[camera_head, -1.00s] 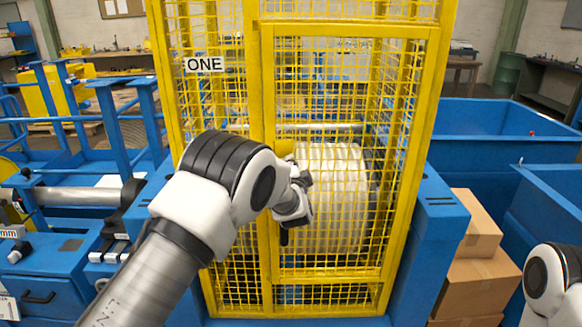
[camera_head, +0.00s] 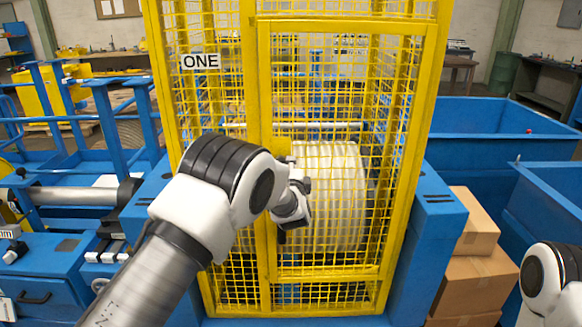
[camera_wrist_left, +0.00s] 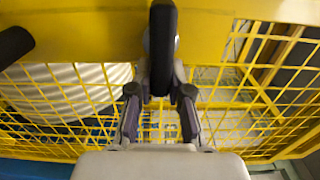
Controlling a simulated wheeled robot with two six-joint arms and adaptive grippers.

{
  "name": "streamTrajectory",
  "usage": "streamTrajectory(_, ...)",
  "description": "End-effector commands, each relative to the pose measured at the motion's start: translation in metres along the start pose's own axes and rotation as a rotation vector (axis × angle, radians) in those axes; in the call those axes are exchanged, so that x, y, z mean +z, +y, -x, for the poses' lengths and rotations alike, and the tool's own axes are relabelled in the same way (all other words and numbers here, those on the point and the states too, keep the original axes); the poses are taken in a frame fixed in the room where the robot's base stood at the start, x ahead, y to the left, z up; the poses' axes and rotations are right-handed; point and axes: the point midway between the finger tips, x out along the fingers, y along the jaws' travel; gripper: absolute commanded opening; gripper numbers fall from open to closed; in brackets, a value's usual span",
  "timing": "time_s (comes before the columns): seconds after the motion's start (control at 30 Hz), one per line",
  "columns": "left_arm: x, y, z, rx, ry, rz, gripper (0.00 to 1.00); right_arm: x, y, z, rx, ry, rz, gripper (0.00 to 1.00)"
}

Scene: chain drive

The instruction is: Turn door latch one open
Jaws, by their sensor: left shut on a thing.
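The yellow mesh door (camera_head: 340,29) of the cage is shut in its frame, beside the sign ONE (camera_head: 200,62). My left gripper (camera_head: 284,222) is at the door's left edge, about mid-height. In the left wrist view, a black latch handle (camera_wrist_left: 162,45) comes from the yellow frame bar (camera_wrist_left: 90,30) and sits between the two fingers of my left gripper (camera_wrist_left: 160,92), which is shut on it. In the head view the gripper and wrist hide most of the latch. My right gripper is out of view; only part of my right arm shows at the right edge.
A pale ribbed drum (camera_head: 335,190) is behind the mesh. A second black rounded part (camera_wrist_left: 14,44) shows at the left of the wrist view. Blue bins (camera_head: 500,120) and cardboard boxes (camera_head: 475,270) stand to the right. Blue machinery (camera_head: 45,265) stands to the left.

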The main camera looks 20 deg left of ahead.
Motion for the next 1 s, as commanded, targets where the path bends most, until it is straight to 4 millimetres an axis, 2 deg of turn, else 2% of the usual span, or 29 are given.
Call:
streamTrajectory(0.2, 0.000, 0.001, 0.000, 0.002, 0.000, -0.002, 0.00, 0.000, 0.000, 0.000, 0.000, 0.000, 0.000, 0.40)
streamTrajectory(0.23, 0.000, 0.001, 0.000, 0.002, 0.000, -0.002, 0.25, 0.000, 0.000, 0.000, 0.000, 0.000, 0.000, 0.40)
streamTrajectory(0.3, 0.000, 0.001, 0.000, 0.002, 0.000, -0.001, 0.44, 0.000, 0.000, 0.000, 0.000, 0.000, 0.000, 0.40)
streamTrajectory(0.57, 0.000, 0.001, 0.000, 0.001, 0.000, 0.000, 0.44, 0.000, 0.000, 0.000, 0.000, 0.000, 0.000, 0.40)
streamTrajectory(0.67, -0.001, 0.000, 0.006, 0.001, 0.001, -0.001, 0.44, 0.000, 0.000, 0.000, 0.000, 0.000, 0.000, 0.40)
streamTrajectory(1.0, -0.001, 0.001, 0.067, 0.002, 0.001, -0.003, 0.44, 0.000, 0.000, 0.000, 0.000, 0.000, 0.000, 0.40)
